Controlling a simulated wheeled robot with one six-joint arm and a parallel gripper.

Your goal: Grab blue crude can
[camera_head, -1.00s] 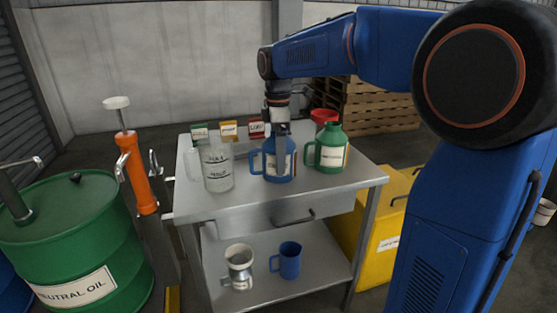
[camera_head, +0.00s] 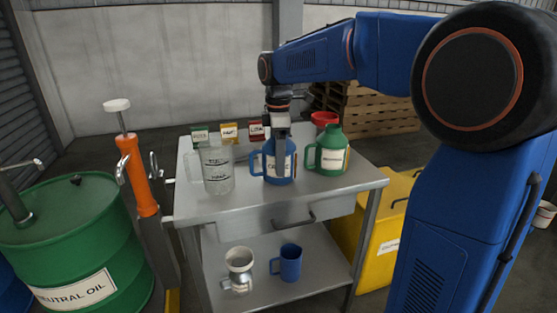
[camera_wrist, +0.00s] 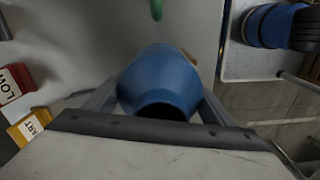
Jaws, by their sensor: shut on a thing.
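The blue can (camera_head: 270,168) stands upright on the top of the steel cart (camera_head: 240,205), with a white label on its front and a handle on its left. My gripper (camera_head: 281,150) comes down on it from above and is shut on its upper part. In the wrist view the blue can (camera_wrist: 160,85) sits between the two fingers (camera_wrist: 160,105), its dark round mouth facing the camera. The label's text is too blurred to read fully.
A green can (camera_head: 331,152) stands close at the right, with a red item (camera_head: 324,118) behind it. A clear beaker (camera_head: 216,170) stands at the left. Small labelled blocks (camera_head: 229,133) line the back. A blue mug (camera_head: 290,262) and a metal cup (camera_head: 239,268) sit on the lower shelf.

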